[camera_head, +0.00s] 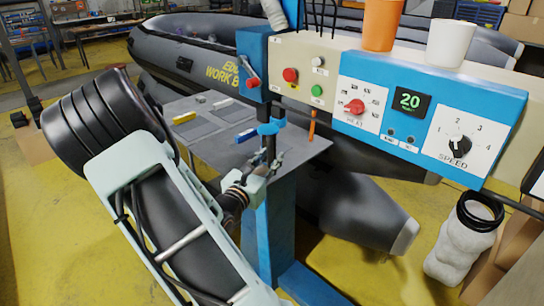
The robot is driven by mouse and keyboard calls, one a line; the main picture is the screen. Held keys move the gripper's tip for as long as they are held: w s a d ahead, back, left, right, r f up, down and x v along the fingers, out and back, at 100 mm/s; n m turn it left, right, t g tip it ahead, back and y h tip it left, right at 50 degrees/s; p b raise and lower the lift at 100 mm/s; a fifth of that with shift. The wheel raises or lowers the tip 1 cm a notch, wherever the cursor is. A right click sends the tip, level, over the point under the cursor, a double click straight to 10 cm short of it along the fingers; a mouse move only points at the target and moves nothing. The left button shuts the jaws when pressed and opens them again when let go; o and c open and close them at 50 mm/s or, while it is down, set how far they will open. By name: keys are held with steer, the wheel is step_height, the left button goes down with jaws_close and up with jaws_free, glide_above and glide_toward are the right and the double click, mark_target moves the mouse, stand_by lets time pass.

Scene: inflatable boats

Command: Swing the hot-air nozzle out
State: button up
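A hot-air welding machine with a blue and cream control panel (430,115) stands in front of me. Its blue head (254,62) carries a red-tipped lever (250,79). Below the head, a blue bracket with a handle (268,129) sits on a dark upright part. The hot-air nozzle is not clearly distinguishable; small metal parts crowd this spot. My arm reaches in from the lower left, and my gripper (268,165) is at these parts, just below the blue bracket. The fingers are small and dark and overlap the machine, so contact and finger opening are unclear.
A grey work plate (215,133) with small items lies behind my gripper, above a blue pedestal (272,235). An orange cup (382,24) and a white cup (450,42) stand on the panel. An inflatable boat (190,60) is behind. Yellow floor is open at left.

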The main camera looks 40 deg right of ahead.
steer(key=v, duration=1)
steer(key=shift+s+a, duration=0.25)
steer(key=shift+a, duration=0.05)
